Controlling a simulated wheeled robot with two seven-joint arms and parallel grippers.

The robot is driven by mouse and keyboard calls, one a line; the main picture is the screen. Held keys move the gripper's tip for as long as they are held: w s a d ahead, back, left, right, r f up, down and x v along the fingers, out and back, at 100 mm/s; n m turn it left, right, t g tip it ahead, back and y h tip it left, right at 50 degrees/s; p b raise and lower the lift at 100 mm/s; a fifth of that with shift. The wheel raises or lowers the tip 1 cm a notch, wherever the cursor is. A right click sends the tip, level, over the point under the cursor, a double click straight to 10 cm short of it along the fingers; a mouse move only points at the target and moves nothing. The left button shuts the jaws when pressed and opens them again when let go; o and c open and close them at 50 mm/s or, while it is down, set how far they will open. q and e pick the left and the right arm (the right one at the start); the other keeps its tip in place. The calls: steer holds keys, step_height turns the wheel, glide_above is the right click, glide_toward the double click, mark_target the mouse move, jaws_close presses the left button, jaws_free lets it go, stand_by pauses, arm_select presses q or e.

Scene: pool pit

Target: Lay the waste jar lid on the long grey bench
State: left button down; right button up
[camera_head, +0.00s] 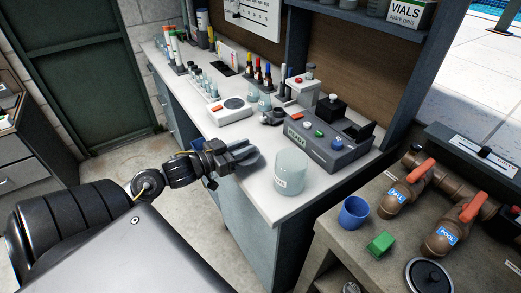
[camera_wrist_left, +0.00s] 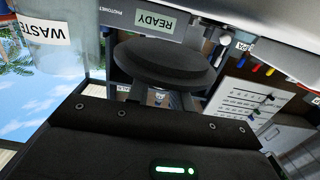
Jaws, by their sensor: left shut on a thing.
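My left gripper (camera_head: 232,156) is over the near-left edge of the long grey bench (camera_head: 262,198), shut on a dark round lid. The lid shows best in the left wrist view (camera_wrist_left: 165,62), as a flat dark disc at the fingers (camera_wrist_left: 161,98). The clear waste jar (camera_head: 290,170) stands on the bench to the right of the gripper. Its WASTE label (camera_wrist_left: 45,30) shows in the left wrist view. My right gripper is in neither view.
Behind the jar is a grey instrument (camera_head: 328,142) marked READY in the wrist view. A white round device (camera_head: 230,110) and vial racks (camera_head: 206,82) stand farther back. On the right table are a blue cup (camera_head: 354,212), a green block (camera_head: 380,244) and valved pipes (camera_head: 405,187).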

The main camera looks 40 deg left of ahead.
arm_select(q)
steer(key=shift+w+d+f, duration=0.2)
steer(key=shift+w+f, duration=0.05)
steer(key=shift+w, duration=0.3)
steer(key=shift+w+d+f, duration=0.15)
steer(key=shift+w+f, duration=0.05)
steer(key=shift+w, duration=0.3)
steer(key=shift+w+d+f, duration=0.1)
steer(key=shift+w+f, duration=0.15)
steer(key=shift+w, duration=0.1)
steer(key=shift+w+d+f, duration=0.2)
steer(key=shift+w+f, duration=0.3)
steer(key=shift+w, duration=0.15)
steer(key=shift+w+d+f, duration=0.2)
steer(key=shift+w+f, duration=0.3)
steer(key=shift+w, duration=0.1)
steer(key=shift+w+f, duration=0.1)
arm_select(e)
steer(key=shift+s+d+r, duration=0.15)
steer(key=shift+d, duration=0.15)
arm_select(q)
steer(key=shift+f, duration=0.15)
steer(key=c, duration=1.2)
jaws_free()
steer(key=shift+c, duration=0.2)
